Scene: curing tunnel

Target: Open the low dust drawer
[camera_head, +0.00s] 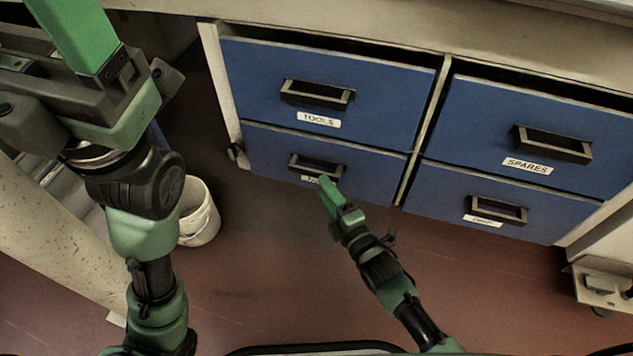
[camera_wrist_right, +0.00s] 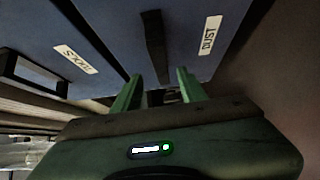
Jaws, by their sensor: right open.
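The low dust drawer (camera_head: 275,157) is the lower left blue drawer in the head view, its front level with its neighbours and shut. Its dark bar handle (camera_head: 318,166) shows just behind my right gripper (camera_head: 327,183), which partly hides the label. In the right wrist view the DUST label (camera_wrist_right: 210,35) is readable beside the handle (camera_wrist_right: 154,45). My right gripper (camera_wrist_right: 157,85) is open there, one finger on each side of the line of the handle; I cannot tell whether they touch. My left gripper (camera_head: 75,38) is high at the left, its fingertips cut off by the frame.
The TOOLS drawer (camera_head: 265,75) is directly above, the SPARES drawer (camera_head: 480,120) at upper right, and another drawer (camera_head: 440,197) below that. A white bucket (camera_head: 198,215) stands on the floor at left. The floor (camera_head: 260,270) before the drawers is clear.

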